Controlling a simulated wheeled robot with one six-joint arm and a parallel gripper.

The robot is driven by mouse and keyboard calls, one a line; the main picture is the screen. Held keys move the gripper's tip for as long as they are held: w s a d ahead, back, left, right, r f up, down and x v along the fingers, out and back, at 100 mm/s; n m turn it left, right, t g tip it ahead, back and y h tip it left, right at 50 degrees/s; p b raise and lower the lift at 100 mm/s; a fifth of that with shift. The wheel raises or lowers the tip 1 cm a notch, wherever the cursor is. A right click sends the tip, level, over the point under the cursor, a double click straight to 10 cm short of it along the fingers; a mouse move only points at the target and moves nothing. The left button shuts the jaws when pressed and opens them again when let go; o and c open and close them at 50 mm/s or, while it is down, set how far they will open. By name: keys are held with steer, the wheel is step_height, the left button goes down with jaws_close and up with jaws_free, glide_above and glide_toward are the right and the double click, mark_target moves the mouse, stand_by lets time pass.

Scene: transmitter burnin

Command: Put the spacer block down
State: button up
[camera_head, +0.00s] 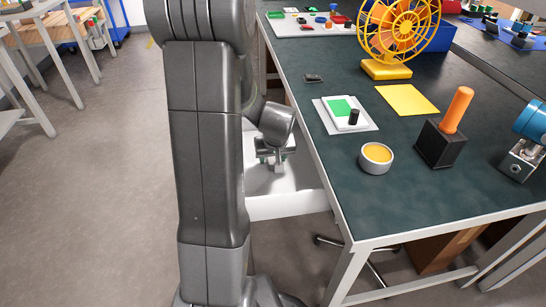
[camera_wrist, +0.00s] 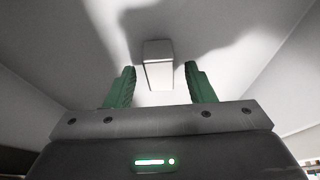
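The spacer block is a small pale grey-white block (camera_wrist: 158,66) on the white floor of an open drawer (camera_wrist: 60,60). My gripper (camera_wrist: 160,72) has two green fingers, set apart on either side of the block. A gap shows between the block and each finger, so the gripper is open and holds nothing. In the head view my gripper (camera_head: 271,158) is low over the white drawer (camera_head: 288,207), beside the table's left edge. The block cannot be made out there.
The dark green table (camera_head: 300,95) stands right of the drawer. On it are a white tray with a green patch (camera_head: 341,107), a round yellow-topped dish (camera_head: 375,158), an orange-handled dark block (camera_head: 440,145), a yellow sheet (camera_head: 408,100) and an orange fan (camera_head: 398,30). Drawer walls surround my gripper.

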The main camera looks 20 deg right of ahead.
steer(key=shift+r, duration=0.1)
steer(key=shift+r, duration=0.25)
steer(key=p+v, duration=0.3)
steer(key=v, duration=0.8)
steer(key=shift+s+r, duration=0.3)
steer(key=shift+a, duration=0.1)
